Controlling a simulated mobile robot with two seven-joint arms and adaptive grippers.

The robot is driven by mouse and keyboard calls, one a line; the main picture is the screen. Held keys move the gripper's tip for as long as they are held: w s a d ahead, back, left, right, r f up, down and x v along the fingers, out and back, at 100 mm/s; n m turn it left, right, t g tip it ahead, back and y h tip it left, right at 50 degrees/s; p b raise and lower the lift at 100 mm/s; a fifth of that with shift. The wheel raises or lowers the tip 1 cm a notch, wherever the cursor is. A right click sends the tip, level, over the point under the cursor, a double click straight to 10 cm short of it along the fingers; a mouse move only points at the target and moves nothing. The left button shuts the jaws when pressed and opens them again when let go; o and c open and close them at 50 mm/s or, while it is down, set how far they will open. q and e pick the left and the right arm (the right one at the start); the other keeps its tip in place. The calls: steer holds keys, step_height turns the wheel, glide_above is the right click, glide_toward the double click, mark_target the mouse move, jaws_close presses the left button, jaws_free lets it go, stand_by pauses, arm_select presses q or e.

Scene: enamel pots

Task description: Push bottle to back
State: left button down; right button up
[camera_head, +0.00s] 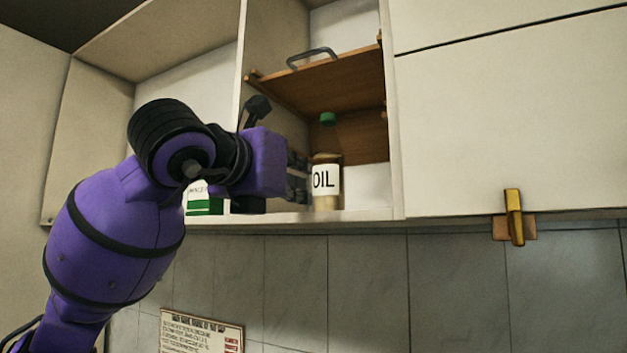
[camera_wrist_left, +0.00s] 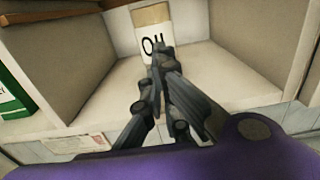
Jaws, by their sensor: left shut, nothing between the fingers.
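The bottle (camera_head: 326,181) carries a white label reading OIL and has a green cap. It stands upright on the bottom shelf of the open cabinet compartment. In the left wrist view the bottle (camera_wrist_left: 152,30) shows its label, with the fingertips in front of its lower part. My left gripper (camera_wrist_left: 157,75) is shut and empty, pointing into the compartment at the bottle. In the head view the left gripper (camera_head: 298,178) is partly hidden behind its purple wrist, just left of the bottle. I cannot tell whether the fingertips touch the bottle. My right gripper is not in view.
A wooden shelf (camera_head: 325,88) with a dark handled item on it lies above the bottle. A green and white box (camera_head: 205,205) stands in the compartment to the left, past the divider. A closed white door (camera_head: 510,130) covers the right side. Bare shelf floor (camera_wrist_left: 225,75) shows beside the gripper.

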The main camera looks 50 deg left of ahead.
mark_target(323, 189)
arm_select(q)
steer(key=p+x, duration=0.1)
steer(key=x, duration=0.3)
steer(key=shift+w+r, duration=0.1)
steer(key=shift+r, duration=0.1)
steer(key=shift+w+a+f, duration=0.1)
steer(key=shift+w+a, duration=0.1)
steer(key=shift+w, duration=0.5)
steer(key=shift+w, duration=0.2)
steer(key=shift+x, duration=1.2)
steer(key=shift+w+a, duration=0.15)
steer(key=shift+w, duration=0.2)
